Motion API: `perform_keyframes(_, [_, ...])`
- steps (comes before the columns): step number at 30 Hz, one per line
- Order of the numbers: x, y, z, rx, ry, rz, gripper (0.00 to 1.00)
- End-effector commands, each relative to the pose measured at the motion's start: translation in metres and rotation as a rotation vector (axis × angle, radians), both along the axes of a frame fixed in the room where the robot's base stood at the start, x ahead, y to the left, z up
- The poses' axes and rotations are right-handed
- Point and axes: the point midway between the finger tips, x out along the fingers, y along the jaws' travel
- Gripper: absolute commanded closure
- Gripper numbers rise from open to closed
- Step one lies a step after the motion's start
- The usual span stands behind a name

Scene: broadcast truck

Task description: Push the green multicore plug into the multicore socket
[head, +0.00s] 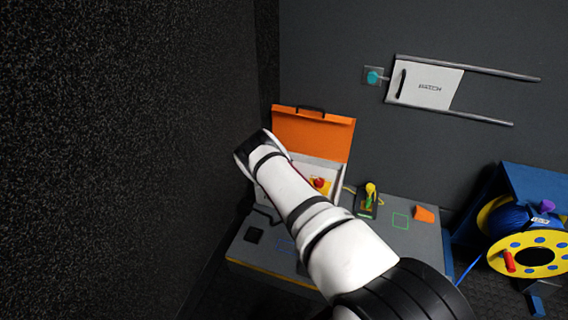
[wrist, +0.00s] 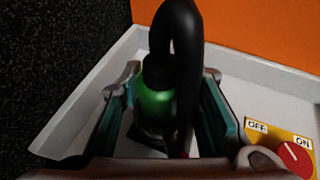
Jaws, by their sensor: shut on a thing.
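In the wrist view the green multicore plug (wrist: 154,104) stands between the two teal-lined fingers of my gripper (wrist: 165,92), which is shut on it. A thick black cable (wrist: 183,50) rises from its top and curves down beside it. The plug is over the pale panel (wrist: 271,92) of the orange case. The multicore socket cannot be made out; the plug and gripper cover the panel below. Whether the plug touches or enters anything cannot be told. In the head view my arm hides the gripper and plug.
The case's orange lid (head: 312,131) stands open behind. A red OFF/ON knob (wrist: 295,157) on a yellow plate is at right. On the grey bench (head: 385,240) are a yellow connector (head: 370,190) and an orange block (head: 424,213). A cable reel (head: 528,252) stands right.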

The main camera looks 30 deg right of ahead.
Motion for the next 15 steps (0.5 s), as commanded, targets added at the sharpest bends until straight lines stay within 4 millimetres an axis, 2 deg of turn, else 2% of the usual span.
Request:
perform_keyframes(8, [0.0002,0.0,-0.0066,0.0,-0.001,0.0,1.0])
perform_keyframes(9, [0.0003,-0.0001,-0.0062,0.0,-0.001,0.0,0.63])
perform_keyframes(11, [0.0001,-0.0001,-0.006,0.0,-0.001,0.0,0.5])
perform_keyframes(12, [0.0001,-0.0001,-0.006,0.0,0.0,0.0,0.47])
perform_keyframes(15, [0.0,0.0,-0.006,0.0,0.0,0.0,0.47])
